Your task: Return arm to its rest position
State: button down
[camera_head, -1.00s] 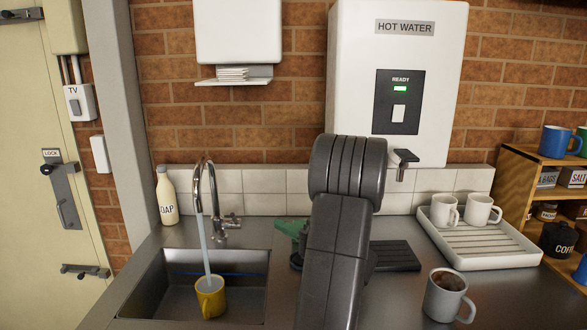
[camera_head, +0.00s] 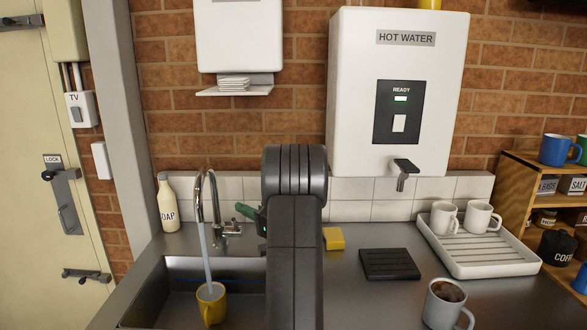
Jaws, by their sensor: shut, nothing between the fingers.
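My dark arm rises from the bottom middle of the head view, in front of the counter and the sink's right edge.
Water runs from the tap (camera_head: 213,190) into a yellow mug (camera_head: 211,306) in the sink. A yellow block (camera_head: 333,238), a black mat (camera_head: 389,264), a filled grey mug (camera_head: 443,308) and a white rack (camera_head: 488,266) with two mugs are on the counter. The water heater (camera_head: 348,95) hangs behind.

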jog(key=shift+w+d+r+m+h+p, duration=0.15)
jog(key=shift+w+m+h+p, duration=0.4)
jog(key=shift+w+m+p, duration=0.55)
jog(key=shift+w+r+m+h+p, duration=0.1)
jog(key=shift+w+m+h+p, duration=0.6)
jog(key=shift+m+p, duration=0.55)
jog(key=shift+w, duration=0.1)
jog(key=shift+r, duration=0.1)
